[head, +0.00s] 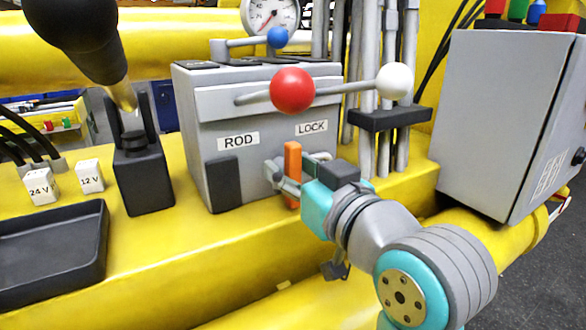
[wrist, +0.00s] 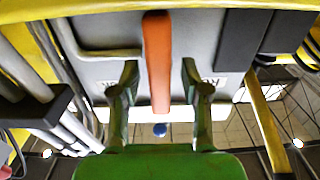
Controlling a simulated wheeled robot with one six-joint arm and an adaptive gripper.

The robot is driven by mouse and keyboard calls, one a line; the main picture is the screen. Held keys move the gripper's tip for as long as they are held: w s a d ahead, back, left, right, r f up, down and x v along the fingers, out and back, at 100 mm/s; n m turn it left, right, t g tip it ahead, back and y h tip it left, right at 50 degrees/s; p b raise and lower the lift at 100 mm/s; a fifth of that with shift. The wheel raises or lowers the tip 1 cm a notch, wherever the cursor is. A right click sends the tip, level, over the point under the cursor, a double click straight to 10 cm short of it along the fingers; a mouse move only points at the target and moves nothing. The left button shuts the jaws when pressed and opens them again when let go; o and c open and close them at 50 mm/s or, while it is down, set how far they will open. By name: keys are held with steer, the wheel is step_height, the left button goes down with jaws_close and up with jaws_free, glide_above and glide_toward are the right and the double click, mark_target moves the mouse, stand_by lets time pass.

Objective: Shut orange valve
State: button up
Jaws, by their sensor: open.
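The orange valve handle (head: 292,172) stands upright at the lower front of the grey ROD/LOCK box (head: 228,170). In the wrist view the orange handle (wrist: 158,62) runs lengthwise between the two fingers, with a visible space on each side. My gripper (head: 290,176) is at the handle in the head view, its fingers around it. In the wrist view my gripper (wrist: 158,75) is open, with one finger left and one right of the handle. The handle's base is hidden.
A red ball lever (head: 292,91), a white ball lever (head: 395,80) and a blue ball lever (head: 277,37) stick out above. A grey cabinet (head: 495,120) stands at right, grey pipes (head: 385,140) behind. A black joystick (head: 140,170) and black tray (head: 50,255) are at left.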

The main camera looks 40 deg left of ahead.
jaws_close()
steer(key=shift+m, duration=0.3)
steer(key=m, duration=0.4)
steer(key=shift+w+f, duration=0.1)
steer(key=shift+w, duration=0.15)
steer(key=m, duration=0.5)
steer(key=shift+w+d+f, duration=0.1)
steer(key=shift+w, duration=0.05)
steer(key=m, duration=0.4)
steer(key=shift+w+f, duration=0.1)
steer(key=shift+f, duration=0.1)
steer(key=shift+f+m, duration=0.15)
steer(key=shift+m, duration=2.05)
